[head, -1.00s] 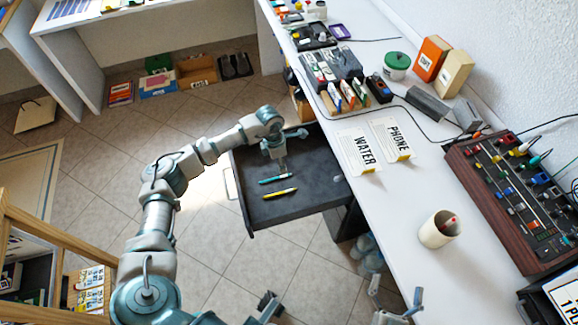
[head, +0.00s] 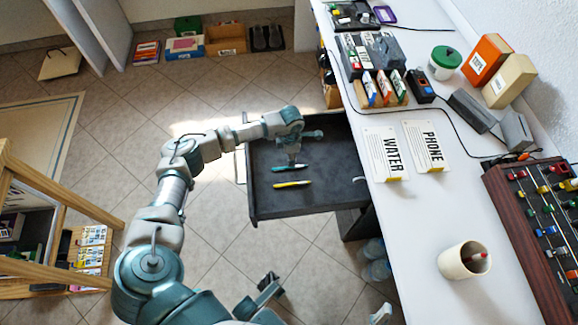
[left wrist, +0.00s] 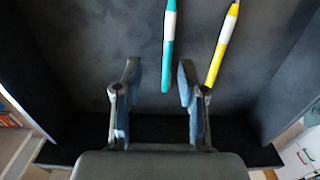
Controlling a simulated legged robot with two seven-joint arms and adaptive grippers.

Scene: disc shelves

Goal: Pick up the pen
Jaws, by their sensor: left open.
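A teal-and-white pen (head: 290,167) and a yellow-and-white pen (head: 292,184) lie apart on the floor of an open dark drawer (head: 325,200). My left gripper (head: 291,160) points down over the drawer, by the teal pen. In the left wrist view, my left gripper (left wrist: 158,85) is open, with nothing held. There the teal pen (left wrist: 168,45) has its near end between the fingers in the picture, closer to the right finger. The yellow pen (left wrist: 222,42) lies right of that finger. The height gap is hard to judge.
The drawer walls surround the pens. The white desk (head: 400,220) to the right holds WATER (head: 385,155) and PHONE (head: 426,147) signs, a cup (head: 455,262) with a red-tipped item, and a control panel (head: 530,235). A wooden frame (head: 60,200) stands at left.

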